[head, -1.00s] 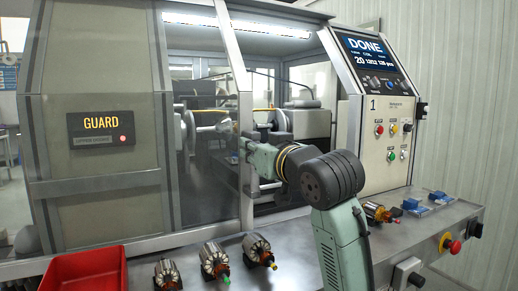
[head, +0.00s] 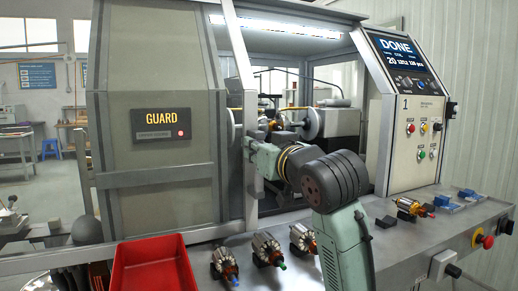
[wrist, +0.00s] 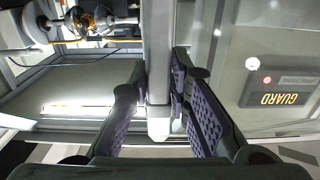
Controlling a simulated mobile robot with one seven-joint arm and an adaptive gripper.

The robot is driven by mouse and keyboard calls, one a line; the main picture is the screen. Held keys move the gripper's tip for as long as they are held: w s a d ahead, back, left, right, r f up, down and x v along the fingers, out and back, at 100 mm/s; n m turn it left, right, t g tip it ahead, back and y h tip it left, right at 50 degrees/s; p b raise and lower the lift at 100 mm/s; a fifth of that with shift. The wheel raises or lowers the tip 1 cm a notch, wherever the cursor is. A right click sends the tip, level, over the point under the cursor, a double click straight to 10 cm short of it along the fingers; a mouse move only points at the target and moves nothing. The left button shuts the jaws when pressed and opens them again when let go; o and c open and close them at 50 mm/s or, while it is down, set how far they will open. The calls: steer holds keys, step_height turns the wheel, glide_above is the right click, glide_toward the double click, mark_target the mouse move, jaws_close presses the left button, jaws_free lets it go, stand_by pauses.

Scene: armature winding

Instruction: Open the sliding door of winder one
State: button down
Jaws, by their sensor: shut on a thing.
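Winder one has a grey fixed front panel marked GUARD (head: 163,118) with a red light. Its sliding door's upright frame edge (head: 250,200) stands just right of that panel, with only a narrow strip of glass between them. To its right the front is open, and a wound armature (head: 272,126) with an orange part shows inside. My gripper (head: 251,152) is at the door edge, partly hidden by my arm. In the wrist view, the purple pads of my gripper (wrist: 162,105) are shut on the pale upright door handle (wrist: 157,50).
A red tray (head: 150,262) and several armatures (head: 268,248) stand on the steel front ledge. Another armature (head: 411,207) lies near blue blocks (head: 468,195) at the right. The control panel (head: 418,130) is marked 1, and its screen (head: 398,52) reads DONE.

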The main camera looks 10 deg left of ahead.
steer(key=c, duration=1.5)
jaws_free()
steer(key=v, duration=1.2)
